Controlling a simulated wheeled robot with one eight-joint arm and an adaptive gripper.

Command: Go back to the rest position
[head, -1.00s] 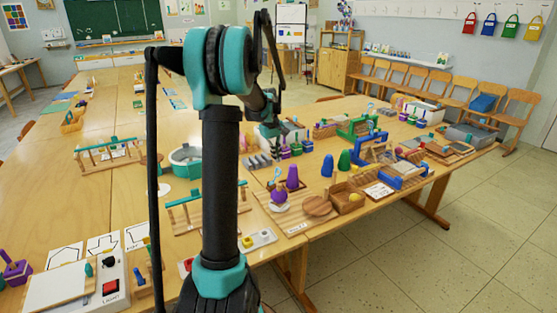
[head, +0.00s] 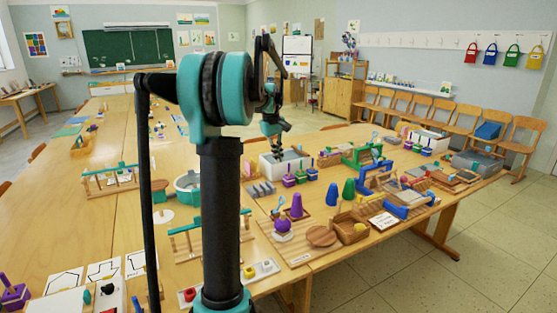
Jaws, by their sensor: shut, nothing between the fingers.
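My gripper (head: 279,150) is at the end of my teal and black arm, right of the column in the head view. It points down over the far part of the table, at a light grey box (head: 296,158). It is small here, and the fingers look shut with nothing between them. I cannot tell exactly how high it hangs above the box.
The long wooden table (head: 60,220) carries many items. Near my gripper are purple pegs (head: 288,180), a purple cone (head: 297,205), blue (head: 332,194) and green (head: 348,190) cones, and a green frame (head: 362,155). Chairs (head: 440,112) line the right wall. The floor at lower right (head: 490,260) is clear.

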